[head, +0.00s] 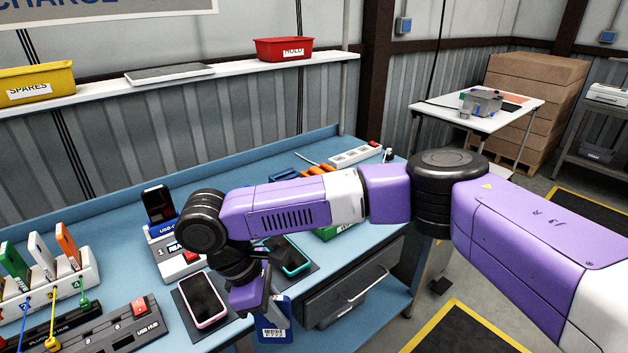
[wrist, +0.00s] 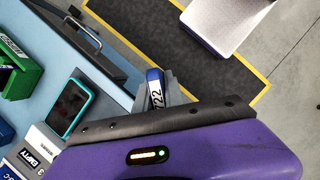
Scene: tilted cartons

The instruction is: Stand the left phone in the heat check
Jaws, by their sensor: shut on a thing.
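A pink-rimmed phone (head: 202,299) lies face up on a dark mat, left of my gripper. A teal-rimmed phone (head: 291,257) lies on another mat, partly behind my arm; it also shows in the wrist view (wrist: 68,107). A dark phone (head: 158,202) stands tilted in a USB-C stand (head: 162,233). My gripper (head: 262,298) is shut on a blue item (head: 272,320) with a white barcode label, held near the bench's front edge. In the wrist view the blue item (wrist: 154,75) sits between the fingers, its label partly visible. I cannot identify the heat check.
A white rack (head: 40,283) with several upright coloured devices and cables stands at left. A black USB hub (head: 136,322) with a red button is in front. A green bin (wrist: 20,75), a power strip (head: 355,155) and a drawer (head: 350,290) are near my arm.

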